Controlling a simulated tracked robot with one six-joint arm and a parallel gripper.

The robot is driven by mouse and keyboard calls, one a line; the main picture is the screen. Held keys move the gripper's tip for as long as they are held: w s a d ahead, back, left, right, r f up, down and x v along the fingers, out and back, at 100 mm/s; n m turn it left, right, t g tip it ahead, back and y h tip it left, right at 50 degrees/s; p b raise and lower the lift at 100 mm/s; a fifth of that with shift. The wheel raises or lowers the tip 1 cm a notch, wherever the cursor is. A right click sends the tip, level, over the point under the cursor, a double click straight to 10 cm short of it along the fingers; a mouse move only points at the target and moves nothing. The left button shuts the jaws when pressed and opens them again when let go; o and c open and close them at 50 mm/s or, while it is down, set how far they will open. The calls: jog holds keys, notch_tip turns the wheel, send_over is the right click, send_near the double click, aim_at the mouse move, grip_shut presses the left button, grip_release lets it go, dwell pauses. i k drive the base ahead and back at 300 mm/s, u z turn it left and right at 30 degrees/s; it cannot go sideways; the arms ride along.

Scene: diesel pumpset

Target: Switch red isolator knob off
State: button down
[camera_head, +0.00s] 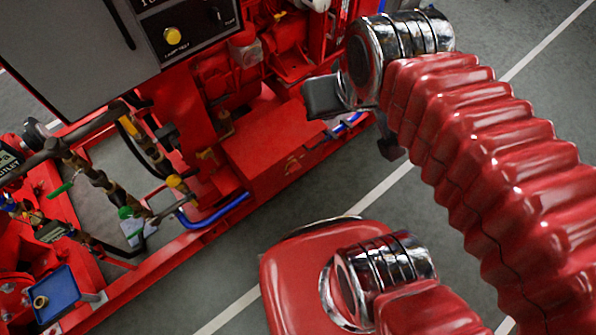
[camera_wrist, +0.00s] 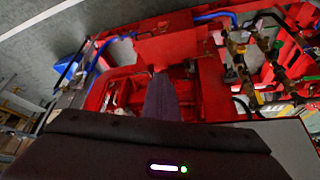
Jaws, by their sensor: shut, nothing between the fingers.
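I cannot make out the red isolator knob for certain in either view; much of the pumpset is red. My gripper (camera_wrist: 160,82) shows in the wrist view as dark fingers shut together, with nothing seen between them. It points toward the red pumpset frame (camera_wrist: 208,85) and appears apart from it. In the head view, my red arm comes in from the right, with its metal wrist beside the pumpset; the fingertips are not clear there.
A grey cabinet with a black control panel (camera_head: 197,22) and yellow button (camera_head: 172,36) stands at upper left. Brass valves and pipes (camera_head: 95,175), a blue pipe (camera_head: 215,212) and a blue tray (camera_head: 56,294) are at left. Grey floor (camera_head: 500,40) is clear at upper right.

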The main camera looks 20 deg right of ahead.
aim_at(293, 166)
jog(key=z, duration=0.05)
jog(key=k, duration=0.5)
jog(key=u, duration=1.25)
jog(key=i, duration=0.6)
